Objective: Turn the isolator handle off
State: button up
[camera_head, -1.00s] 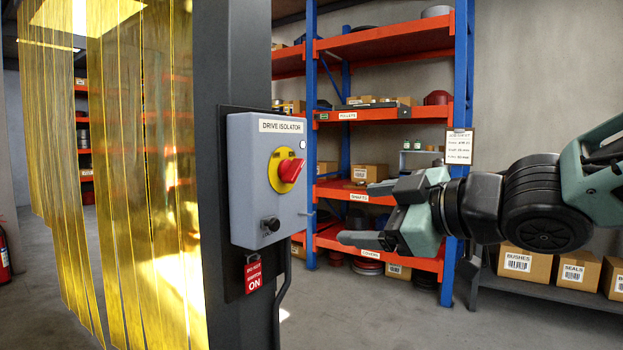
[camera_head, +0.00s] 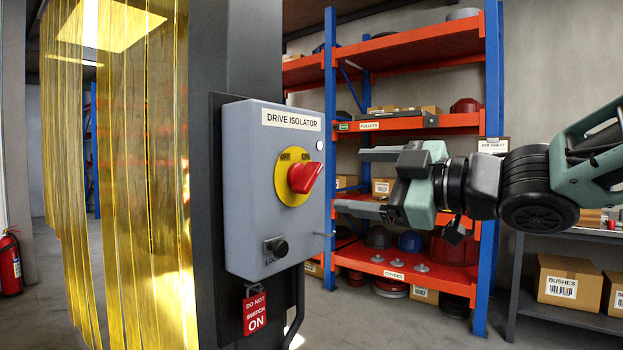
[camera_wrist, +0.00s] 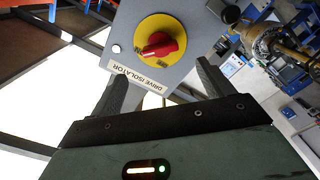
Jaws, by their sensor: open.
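The drive isolator (camera_head: 241,180) is a grey box on a dark column. Its red handle (camera_head: 305,176) sits on a yellow disc (camera_head: 287,191) and points toward the upper right, toward the ON mark. The handle also shows in the wrist view (camera_wrist: 158,45), ahead of my fingers, on the yellow disc (camera_wrist: 163,25). My gripper (camera_head: 362,182) is open and empty, to the right of the handle and apart from it. Its fingers point left toward the box. In the wrist view my two fingers (camera_wrist: 160,88) are spread below the disc.
A black lock knob (camera_head: 277,247) sticks out low on the box, and a red "do not switch on" tag (camera_head: 255,311) hangs below. Yellow strip curtains (camera_head: 130,180) hang at left. Orange shelving (camera_head: 430,275) stands behind my gripper.

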aim_at(314, 177)
jog(key=x, duration=0.9)
jog(key=shift+w+a, duration=0.25)
jog(key=shift+a, duration=0.1)
jog(key=c, duration=1)
